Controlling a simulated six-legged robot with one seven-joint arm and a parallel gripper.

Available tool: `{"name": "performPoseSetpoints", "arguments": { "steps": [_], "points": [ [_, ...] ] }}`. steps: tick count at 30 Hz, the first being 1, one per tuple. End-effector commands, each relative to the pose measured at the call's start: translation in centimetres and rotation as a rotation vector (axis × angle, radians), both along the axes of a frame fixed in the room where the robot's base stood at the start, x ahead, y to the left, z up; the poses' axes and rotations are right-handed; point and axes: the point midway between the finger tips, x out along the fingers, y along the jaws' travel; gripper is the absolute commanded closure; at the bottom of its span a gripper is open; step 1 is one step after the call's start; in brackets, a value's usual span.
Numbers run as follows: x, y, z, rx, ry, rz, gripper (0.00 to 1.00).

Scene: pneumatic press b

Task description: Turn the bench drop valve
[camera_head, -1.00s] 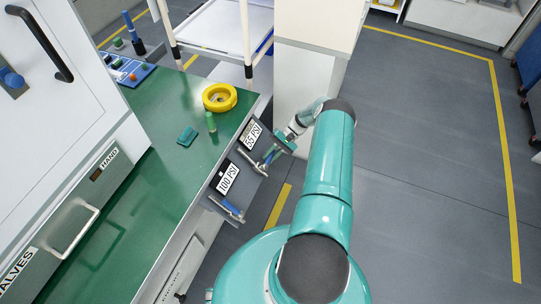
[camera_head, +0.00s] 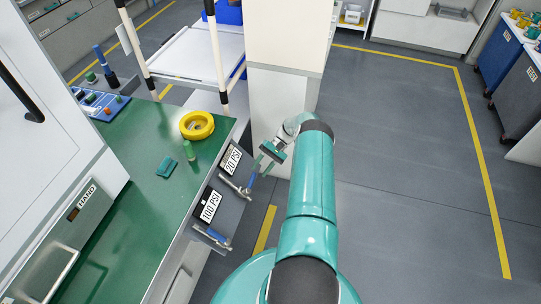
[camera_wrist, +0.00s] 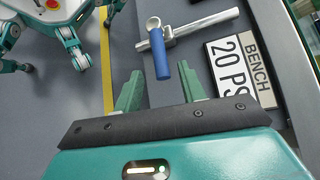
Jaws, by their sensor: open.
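The bench drop valve has a blue lever (camera_wrist: 160,55) on a silver pipe (camera_wrist: 205,24). In the wrist view the lever lies crosswise to the pipe. Beside it a label (camera_wrist: 240,65) reads BENCH 20 PSI. In the head view the lever (camera_head: 251,182) shows small on the bench's side, by the 20 PSI label (camera_head: 232,159). My gripper (camera_wrist: 160,88) is open and empty. Its fingertips stand apart, with the lever's free end just ahead, roughly between them. In the head view my gripper (camera_head: 268,160) is just right of the valve, clear of it.
A second blue-levered valve (camera_head: 216,237) sits lower, by a 100 PSI label (camera_head: 209,205). A white pillar (camera_head: 283,110) stands behind my gripper. Floor is free at right.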

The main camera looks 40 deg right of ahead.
Motion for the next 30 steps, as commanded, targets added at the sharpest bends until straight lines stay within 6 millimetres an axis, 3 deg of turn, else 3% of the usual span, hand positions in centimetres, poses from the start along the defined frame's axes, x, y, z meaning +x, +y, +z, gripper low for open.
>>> {"name": "performPoseSetpoints", "arguments": {
  "steps": [6,12,30],
  "points": [
    [0.0,-3.9,2.2,-0.002,0.0,-0.001,0.59],
    [0.0,-5.8,3.4,-0.001,0.0,-0.001,0.59],
    [-0.1,-6.5,4.0,0.001,0.001,0.0,0.59]
  ]
}}
